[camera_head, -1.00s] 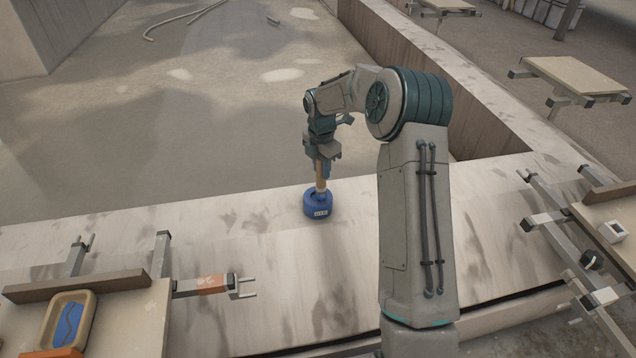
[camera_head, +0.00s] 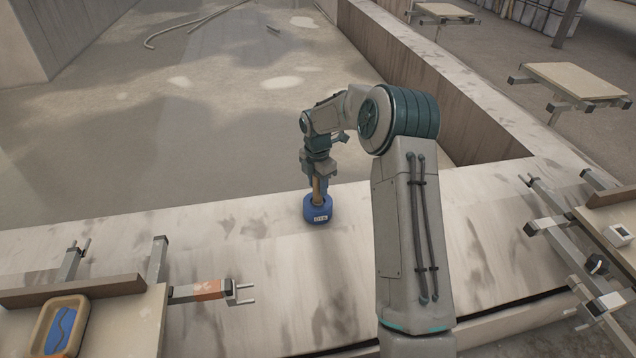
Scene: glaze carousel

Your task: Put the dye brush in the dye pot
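The dye pot (camera_head: 318,214) is a small round blue pot with a white label, standing on the pale stone ledge. The dye brush (camera_head: 317,188) has a tan handle and stands nearly upright, its lower end inside the pot's opening. The bristles are hidden in the pot. My gripper (camera_head: 318,178) is directly above the pot, pointing down, with its fingers around the brush's handle. The fingers look shut on the handle, and the top of the handle is hidden between them.
The stone ledge (camera_head: 255,262) is clear around the pot. At the lower left a board holds a tan tray (camera_head: 42,330) with blue inside. Metal bracket arms (camera_head: 215,290) stick out at the left. Another bracketed board with small items (camera_head: 618,236) is at the right.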

